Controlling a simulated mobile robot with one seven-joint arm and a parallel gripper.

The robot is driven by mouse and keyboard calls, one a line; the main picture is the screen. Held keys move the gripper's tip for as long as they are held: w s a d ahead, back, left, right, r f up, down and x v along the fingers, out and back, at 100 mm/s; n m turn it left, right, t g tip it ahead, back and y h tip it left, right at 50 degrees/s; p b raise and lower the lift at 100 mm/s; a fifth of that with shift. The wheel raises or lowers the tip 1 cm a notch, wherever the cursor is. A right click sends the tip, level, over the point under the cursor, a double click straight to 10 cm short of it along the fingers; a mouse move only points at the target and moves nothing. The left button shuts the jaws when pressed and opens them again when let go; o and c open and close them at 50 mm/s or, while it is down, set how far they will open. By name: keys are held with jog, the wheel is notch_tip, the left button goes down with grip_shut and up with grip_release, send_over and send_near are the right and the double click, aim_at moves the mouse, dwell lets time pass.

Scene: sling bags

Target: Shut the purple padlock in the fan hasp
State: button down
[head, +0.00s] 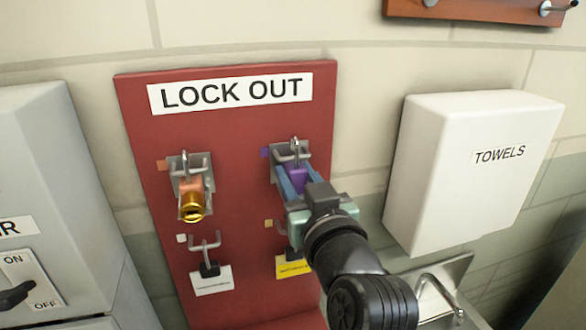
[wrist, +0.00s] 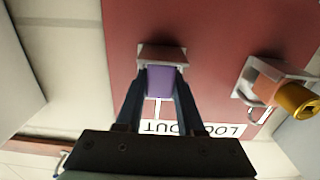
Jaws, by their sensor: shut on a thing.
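The purple padlock (head: 298,176) is at the upper right hasp (head: 318,164) of the red board. Its metal shackle stands upright at the hasp; I cannot tell whether it passes through or is shut. My gripper (head: 294,183) is shut on the purple padlock's body, with a blue finger on either side. In the wrist view the purple body (wrist: 160,79) sits between the fingertips (wrist: 164,73), right in front of the grey hasp plate (wrist: 162,52). No fan label is readable at this hasp.
The red LOCK OUT board (head: 240,125) also carries an orange padlock with a brass end (head: 192,206) on the left hasp. Lower hooks hold a white tag (head: 211,280) and a yellow tag (head: 292,267). A white TOWELS box (head: 470,170) stands right, a grey switch box (head: 45,150) left.

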jog(key=shift+r, duration=0.25)
jog(key=v, duration=0.8)
dwell(1.2)
